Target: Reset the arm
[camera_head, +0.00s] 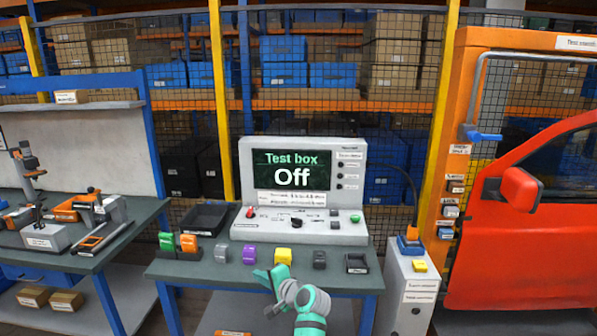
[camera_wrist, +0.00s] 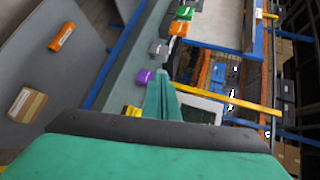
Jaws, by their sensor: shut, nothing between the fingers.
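My gripper (camera_head: 270,278) is green and shut with nothing in it. It is over the front part of the table (camera_head: 190,268), left of a yellow block (camera_head: 283,256) and below a purple block (camera_head: 249,255) in the head view. In the wrist view the closed fingers (camera_wrist: 163,88) point up the picture, near the purple block (camera_wrist: 144,76). My arm comes up from the bottom of the head view. I cannot tell how high the fingers are above the table.
Several small coloured blocks stand in a row on the table. Behind them is a test box (camera_head: 300,195) reading "Off". A bench with tools (camera_head: 60,235) is at left. A grey cabinet (camera_head: 408,300) and a red door (camera_head: 530,240) are at right. Mesh shelving closes the back.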

